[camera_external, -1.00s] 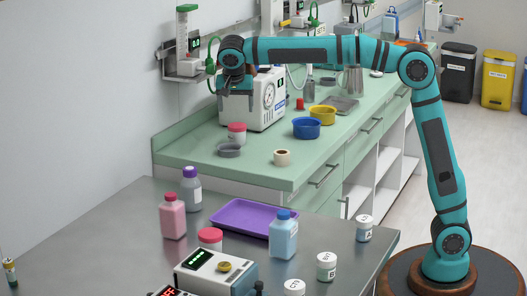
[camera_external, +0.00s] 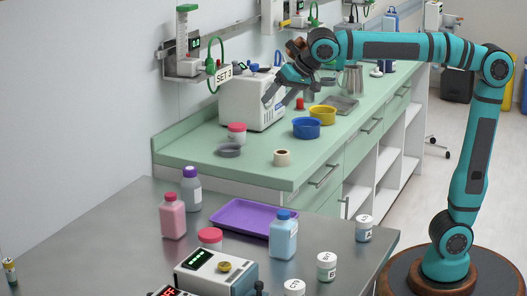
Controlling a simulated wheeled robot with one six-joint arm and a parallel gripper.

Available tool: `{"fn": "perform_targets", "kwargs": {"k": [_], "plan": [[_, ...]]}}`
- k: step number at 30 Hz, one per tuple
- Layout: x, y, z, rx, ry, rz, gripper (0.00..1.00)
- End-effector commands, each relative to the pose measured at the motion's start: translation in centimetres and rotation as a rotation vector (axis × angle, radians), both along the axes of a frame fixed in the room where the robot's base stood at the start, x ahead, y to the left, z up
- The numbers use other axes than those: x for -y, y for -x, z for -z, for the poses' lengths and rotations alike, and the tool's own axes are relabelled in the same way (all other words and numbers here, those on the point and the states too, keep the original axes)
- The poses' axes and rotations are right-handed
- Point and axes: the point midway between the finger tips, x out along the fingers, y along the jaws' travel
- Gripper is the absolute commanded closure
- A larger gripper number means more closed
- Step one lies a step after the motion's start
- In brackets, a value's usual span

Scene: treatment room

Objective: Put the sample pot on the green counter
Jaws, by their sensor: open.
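Several pots could be the sample pot, and I cannot tell which is meant. A white pot with a pink-red lid (camera_external: 236,133) stands upright on the green counter (camera_external: 200,146). Another pink-lidded pot (camera_external: 210,238) stands on the steel table, partly hidden behind a white device. White-lidded pots marked A (camera_external: 364,229) and B (camera_external: 326,267) stand at the table's right, with a third (camera_external: 294,288) at the front edge. My gripper (camera_external: 279,101) is open, with nothing seen between its fingers, in front of the white machine over the counter.
A grey dish (camera_external: 229,150), tape roll (camera_external: 282,158), blue bowl (camera_external: 306,128) and yellow bowl (camera_external: 322,114) stand on the counter. The table holds a purple tray (camera_external: 243,216), a pink bottle (camera_external: 172,216), a blue bottle (camera_external: 283,236) and a white device (camera_external: 215,272).

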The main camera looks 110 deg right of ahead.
Motion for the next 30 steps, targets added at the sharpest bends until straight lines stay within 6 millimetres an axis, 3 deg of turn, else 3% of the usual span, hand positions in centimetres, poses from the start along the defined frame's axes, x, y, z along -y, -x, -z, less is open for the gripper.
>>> {"fn": "perform_targets", "kwargs": {"k": [6, 15, 24, 30], "plan": [[-5.7, 4.1, -1.5, 0.128, 0.107, -0.232, 0.24], [-12.2, 10.5, -2.5, 0.317, 0.295, -0.504, 0.24], [-17.1, 17.7, -2.2, 0.516, 0.518, -0.703, 0.24], [-19.1, 21.8, -1.6, 0.629, 0.655, -0.778, 0.24]]}}
